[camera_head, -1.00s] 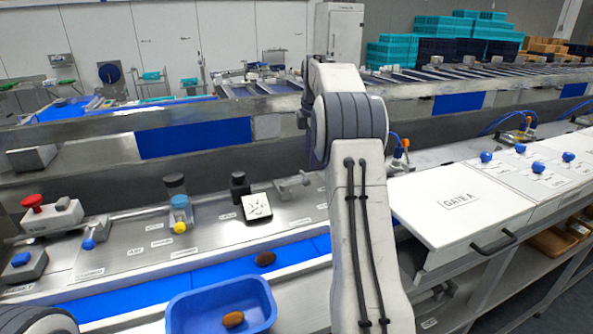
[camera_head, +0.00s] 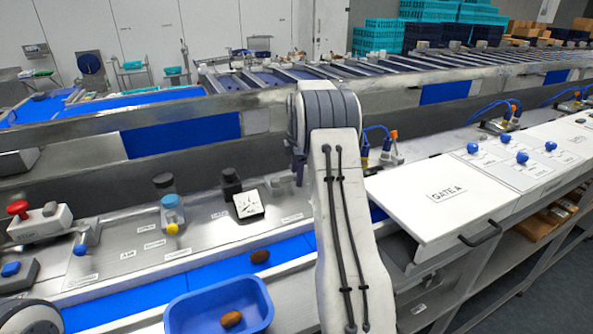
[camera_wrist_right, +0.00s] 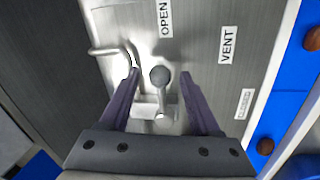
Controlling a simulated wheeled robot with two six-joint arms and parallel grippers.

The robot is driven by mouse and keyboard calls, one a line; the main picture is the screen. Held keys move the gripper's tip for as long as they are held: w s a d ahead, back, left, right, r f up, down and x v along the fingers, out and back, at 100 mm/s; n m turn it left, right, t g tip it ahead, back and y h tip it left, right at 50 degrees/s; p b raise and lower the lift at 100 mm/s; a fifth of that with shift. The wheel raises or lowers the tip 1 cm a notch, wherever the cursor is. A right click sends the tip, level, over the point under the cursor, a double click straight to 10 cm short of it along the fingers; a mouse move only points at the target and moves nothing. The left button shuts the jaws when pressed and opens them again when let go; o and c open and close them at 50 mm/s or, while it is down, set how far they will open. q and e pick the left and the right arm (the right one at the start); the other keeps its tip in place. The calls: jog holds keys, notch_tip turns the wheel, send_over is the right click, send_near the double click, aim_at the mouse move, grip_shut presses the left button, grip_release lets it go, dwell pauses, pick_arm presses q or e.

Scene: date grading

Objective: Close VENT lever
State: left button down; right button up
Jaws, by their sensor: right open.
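The VENT lever (camera_wrist_right: 160,76) has a grey round knob and a metal base, and shows in the right wrist view beside the labels OPEN (camera_wrist_right: 165,18), VENT (camera_wrist_right: 227,45) and CLOSED (camera_wrist_right: 244,103). My right gripper (camera_wrist_right: 159,82) is open, with one finger on each side of the lever; I cannot tell whether either finger touches it. In the head view my right arm covers its own gripper and most of the lever's area. My left gripper is out of view.
A bent metal rod (camera_wrist_right: 108,50) stands close to one finger. A blue tray (camera_head: 190,318) holding a date is in front, and the GATE A panel (camera_head: 440,215) is to the right.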

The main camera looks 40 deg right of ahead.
grip_shut()
dwell(1.4)
